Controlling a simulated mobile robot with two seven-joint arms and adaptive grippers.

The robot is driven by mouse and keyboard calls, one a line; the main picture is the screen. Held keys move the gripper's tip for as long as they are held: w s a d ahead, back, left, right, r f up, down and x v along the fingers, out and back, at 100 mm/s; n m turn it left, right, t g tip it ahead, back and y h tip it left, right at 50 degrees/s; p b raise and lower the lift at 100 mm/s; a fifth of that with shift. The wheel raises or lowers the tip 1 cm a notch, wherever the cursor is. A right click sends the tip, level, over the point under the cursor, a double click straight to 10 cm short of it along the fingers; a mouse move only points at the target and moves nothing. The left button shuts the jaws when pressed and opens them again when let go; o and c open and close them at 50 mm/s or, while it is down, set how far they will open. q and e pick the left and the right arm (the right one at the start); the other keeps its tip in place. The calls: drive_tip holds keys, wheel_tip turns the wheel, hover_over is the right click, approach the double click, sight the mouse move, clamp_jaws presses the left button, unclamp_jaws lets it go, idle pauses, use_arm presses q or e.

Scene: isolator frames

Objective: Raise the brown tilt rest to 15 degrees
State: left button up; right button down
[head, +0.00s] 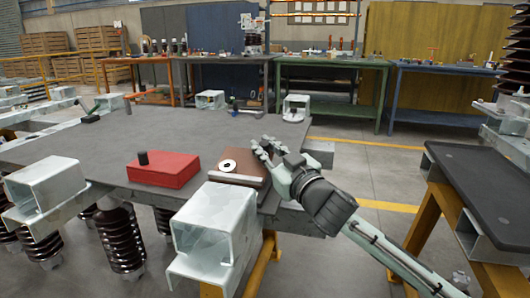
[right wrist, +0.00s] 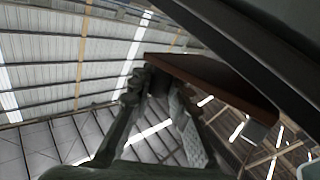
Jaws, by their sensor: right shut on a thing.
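The brown tilt rest (head: 252,167) lies on the grey table near its front right edge. A lighter strip runs along its front, and a white disc with a dark centre (head: 228,166) sits on its left part. My right gripper (head: 263,148) is at the rest's far right edge, its fingers shut there. In the right wrist view, the brown board (right wrist: 215,82) slants beside the fingers (right wrist: 160,100), with a dark part between them. The exact tilt angle cannot be told. My left gripper is out of view.
A red box (head: 165,171) with a black knob lies left of the rest on the grey table (head: 75,148). A galvanised square tube (head: 212,222) stands in front of the rest. A dark-topped bench (head: 480,178) is at the right. The table's middle is clear.

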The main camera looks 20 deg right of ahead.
drive_tip(key=shift+f, duration=0.1)
drive_tip(key=c, duration=1.4)
unclamp_jaws()
drive_tip(key=shift+s, duration=0.1)
drive_tip(key=v, duration=1.2)
